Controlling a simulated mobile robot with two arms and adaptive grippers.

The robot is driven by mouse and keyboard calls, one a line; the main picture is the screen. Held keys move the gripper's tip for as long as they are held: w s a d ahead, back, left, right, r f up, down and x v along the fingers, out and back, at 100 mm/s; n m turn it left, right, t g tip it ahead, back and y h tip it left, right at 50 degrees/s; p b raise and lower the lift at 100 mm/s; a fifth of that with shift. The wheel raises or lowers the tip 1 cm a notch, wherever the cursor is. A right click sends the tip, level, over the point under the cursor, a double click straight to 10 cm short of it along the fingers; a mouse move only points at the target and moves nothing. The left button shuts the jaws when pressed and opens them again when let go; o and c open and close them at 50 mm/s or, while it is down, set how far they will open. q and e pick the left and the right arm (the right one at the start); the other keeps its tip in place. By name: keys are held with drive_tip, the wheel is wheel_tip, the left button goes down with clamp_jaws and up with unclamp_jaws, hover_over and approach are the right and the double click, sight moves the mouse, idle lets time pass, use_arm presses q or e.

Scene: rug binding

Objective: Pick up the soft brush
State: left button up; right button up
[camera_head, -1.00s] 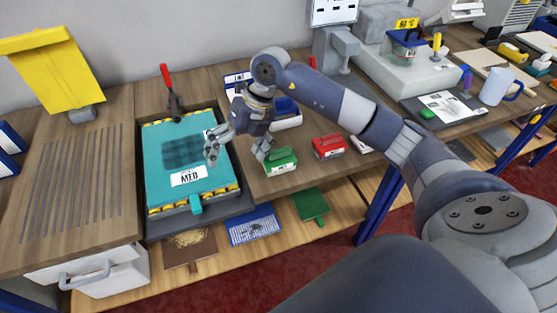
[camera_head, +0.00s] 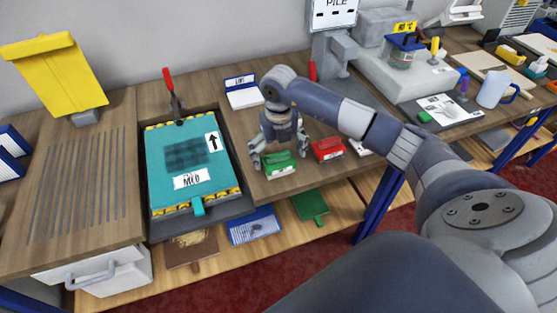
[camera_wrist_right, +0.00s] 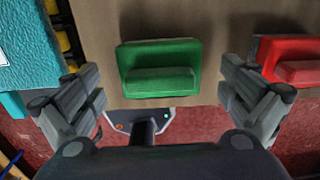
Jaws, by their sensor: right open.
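A green brush-like block (camera_head: 280,164) with a white label lies near the front edge of the workbench. It also shows in the right wrist view (camera_wrist_right: 160,60), centred between my fingers. A red block of the same shape (camera_head: 327,149) lies to its right. The labels are too small to read, so I cannot tell for sure which one is the soft brush. My right gripper (camera_head: 279,150) is open over the green block, with one finger on each side; in the wrist view both fingers stand apart from it. My left gripper is not in view.
A teal board (camera_head: 190,160) in a dark tray stands left of the green block. A shelf below holds a blue pin brush (camera_head: 255,226), a green paddle (camera_head: 311,206) and a brown bristle pad (camera_head: 192,248). A blue-white box (camera_head: 243,94) stands behind.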

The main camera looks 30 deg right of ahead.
drive_tip(key=shift+f, duration=1.2)
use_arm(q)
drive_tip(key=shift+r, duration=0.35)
use_arm(e)
drive_tip(key=c, duration=1.2)
drive_tip(key=shift+c, duration=0.2)
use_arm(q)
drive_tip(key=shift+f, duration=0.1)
use_arm(e)
drive_tip(key=shift+r, duration=0.15)
